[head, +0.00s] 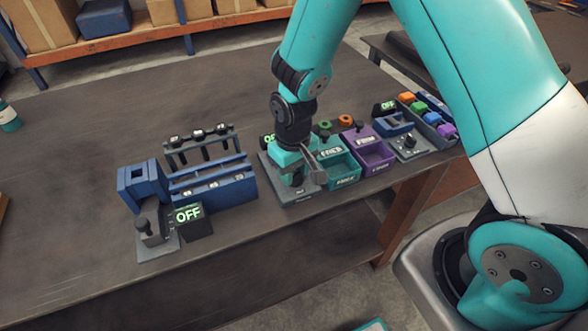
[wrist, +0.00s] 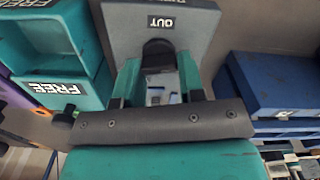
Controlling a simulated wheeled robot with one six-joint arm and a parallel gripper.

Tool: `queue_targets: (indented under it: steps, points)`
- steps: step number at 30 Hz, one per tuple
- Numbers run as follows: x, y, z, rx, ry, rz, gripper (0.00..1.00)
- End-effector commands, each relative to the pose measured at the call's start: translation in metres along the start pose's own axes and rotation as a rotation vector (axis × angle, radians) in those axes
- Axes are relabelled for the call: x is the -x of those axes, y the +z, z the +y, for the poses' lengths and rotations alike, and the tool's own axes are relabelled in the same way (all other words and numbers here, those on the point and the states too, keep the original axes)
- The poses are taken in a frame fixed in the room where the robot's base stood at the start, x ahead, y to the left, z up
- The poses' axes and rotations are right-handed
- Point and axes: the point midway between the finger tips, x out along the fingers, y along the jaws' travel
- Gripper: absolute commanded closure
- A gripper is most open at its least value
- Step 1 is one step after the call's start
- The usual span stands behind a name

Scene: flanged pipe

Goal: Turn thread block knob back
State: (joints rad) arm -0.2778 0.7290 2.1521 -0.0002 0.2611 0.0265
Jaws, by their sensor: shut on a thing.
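The thread block (head: 296,196) is a grey plate-like station on the table, in the middle of the head view. Its grey face with a label (wrist: 160,23) shows at the top of the wrist view. My gripper (head: 292,177) is over this block, pointing down. In the wrist view my gripper (wrist: 155,80) has its teal fingers on both sides of a dark, rounded knob (wrist: 158,50) and is shut on it. The knob is mostly hidden by my gripper in the head view. A green-lit OFF sign (head: 267,139) behind the block is partly hidden by my arm.
A blue fixture (head: 215,190) with a lit OFF sign (head: 188,214) and a lever stands to the left. Teal (head: 341,170) and purple (head: 372,153) bins stand close on the right. Another OFF station (head: 408,142) is farther right.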

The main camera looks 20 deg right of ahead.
Motion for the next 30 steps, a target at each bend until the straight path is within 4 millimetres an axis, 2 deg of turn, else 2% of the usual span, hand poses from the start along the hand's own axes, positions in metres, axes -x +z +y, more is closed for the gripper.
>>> queue_targets:
  steps: [19,20,21,23,30]
  points:
    - [0.0011,-0.0009,0.0,0.053,0.001,0.003,0.88]
    - [0.0011,-0.0009,0.0,0.053,0.001,0.003,0.59]
    - [0.0011,-0.0009,0.0,0.053,0.001,0.003,0.5]
    - [0.0009,-0.0008,-0.0001,0.053,0.001,0.003,0.38]
    - [0.0005,-0.0004,-0.0002,0.053,0.0,0.001,0.38]
